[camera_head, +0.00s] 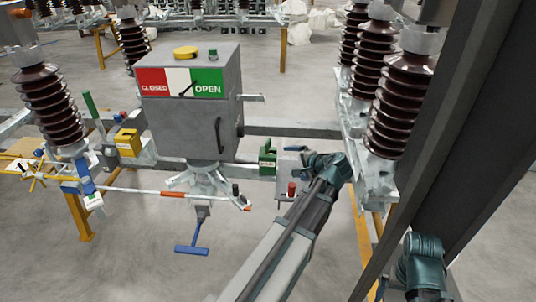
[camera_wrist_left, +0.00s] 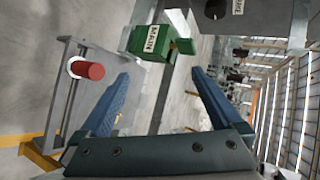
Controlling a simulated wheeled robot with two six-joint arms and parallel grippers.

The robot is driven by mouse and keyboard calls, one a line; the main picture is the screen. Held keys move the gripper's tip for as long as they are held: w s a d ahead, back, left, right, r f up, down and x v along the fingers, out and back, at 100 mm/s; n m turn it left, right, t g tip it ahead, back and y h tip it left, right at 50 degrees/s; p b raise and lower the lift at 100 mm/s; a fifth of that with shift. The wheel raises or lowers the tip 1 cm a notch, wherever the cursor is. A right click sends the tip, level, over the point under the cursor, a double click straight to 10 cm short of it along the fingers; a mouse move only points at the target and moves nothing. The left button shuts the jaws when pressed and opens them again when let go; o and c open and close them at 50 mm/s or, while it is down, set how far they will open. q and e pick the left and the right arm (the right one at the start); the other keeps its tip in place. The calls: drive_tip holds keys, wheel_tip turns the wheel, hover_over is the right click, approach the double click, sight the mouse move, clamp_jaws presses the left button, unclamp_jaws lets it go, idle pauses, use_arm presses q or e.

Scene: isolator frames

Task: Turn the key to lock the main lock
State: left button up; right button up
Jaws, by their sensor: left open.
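The main lock is a green box (camera_head: 267,158) beside the grey cabinet's lower right. In the left wrist view the lock (camera_wrist_left: 150,42) carries a white MAIN label, with a green block-like part (camera_wrist_left: 184,46) at its right side. I cannot tell whether that part is the key. My left gripper (camera_head: 303,158) is just right of the lock in the head view. In the wrist view its two blue fingers (camera_wrist_left: 160,95) are spread apart with nothing between them, and the lock lies ahead of them. My right gripper is not visible; only my right arm shows at lower right.
The grey cabinet (camera_head: 190,125) has a CLOSED/OPEN plate. A red cylinder (camera_head: 291,189) stands on a bracket near my left arm, at left in the wrist view (camera_wrist_left: 88,70). A yellow box (camera_head: 128,142) is left of the cabinet. Brown insulators (camera_head: 401,105) rise at right.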

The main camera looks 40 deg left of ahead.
use_arm(q)
drive_tip(key=shift+v, duration=0.9)
drive_tip(key=b+x, duration=0.5)
drive_tip(key=x, duration=0.5)
drive_tip(key=shift+f, duration=0.1)
drive_tip(key=shift+d, duration=0.1)
drive_tip(key=shift+s, duration=0.1)
